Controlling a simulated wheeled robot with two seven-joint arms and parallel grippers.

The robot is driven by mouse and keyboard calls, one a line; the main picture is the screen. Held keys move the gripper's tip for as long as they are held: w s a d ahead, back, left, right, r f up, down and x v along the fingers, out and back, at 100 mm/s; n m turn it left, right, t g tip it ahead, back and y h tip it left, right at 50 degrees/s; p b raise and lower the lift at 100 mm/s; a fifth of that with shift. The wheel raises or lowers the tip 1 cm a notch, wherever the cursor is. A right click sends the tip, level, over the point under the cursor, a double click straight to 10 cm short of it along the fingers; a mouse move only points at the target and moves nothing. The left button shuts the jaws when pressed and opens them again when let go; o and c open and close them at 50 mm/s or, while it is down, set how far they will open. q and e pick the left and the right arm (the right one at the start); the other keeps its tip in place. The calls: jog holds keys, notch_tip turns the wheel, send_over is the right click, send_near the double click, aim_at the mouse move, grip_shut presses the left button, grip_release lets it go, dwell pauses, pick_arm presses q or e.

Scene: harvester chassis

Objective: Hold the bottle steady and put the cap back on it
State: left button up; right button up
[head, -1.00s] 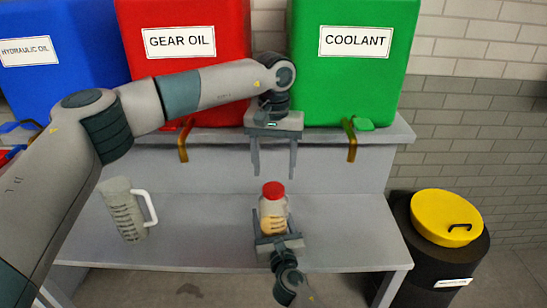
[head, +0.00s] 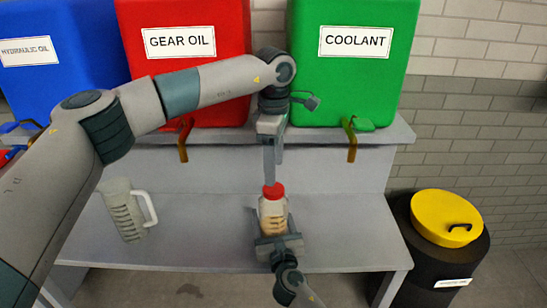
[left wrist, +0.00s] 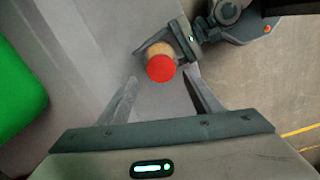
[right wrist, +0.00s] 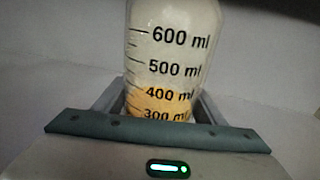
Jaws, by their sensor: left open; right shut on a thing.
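The clear bottle (head: 273,210) stands upright over the workbench, with black volume marks and amber liquid low inside, seen close in the right wrist view (right wrist: 172,50). The red cap (head: 273,191) sits on its top; whether it is tightened cannot be told. My right gripper (head: 273,229) is shut around the bottle's lower part. My left gripper (head: 270,182) points down just above the cap, open and empty. In the left wrist view the cap (left wrist: 160,68) lies between and beyond its fingertips. In the head view its fingers overlap edge-on.
A grey measuring jug (head: 124,212) with a white handle stands at the left on the bench (head: 190,245). Red (head: 190,90) and green (head: 345,85) canisters with taps stand on the shelf behind. A black bin with a yellow lid (head: 445,218) is at right.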

pick_arm(q)
jog(key=n, duration=0.7)
jog(key=shift+r, duration=0.2)
jog(key=n, duration=0.7)
jog(key=shift+r+n, duration=0.2)
jog(key=shift+n, duration=0.1)
jog(key=n, duration=0.7)
jog(key=shift+r, duration=0.25)
jog(key=n, duration=0.4)
jog(key=shift+a+r, duration=0.1)
jog(key=n, duration=0.4)
jog(key=shift+r, duration=0.1)
jog(key=shift+f, duration=4)
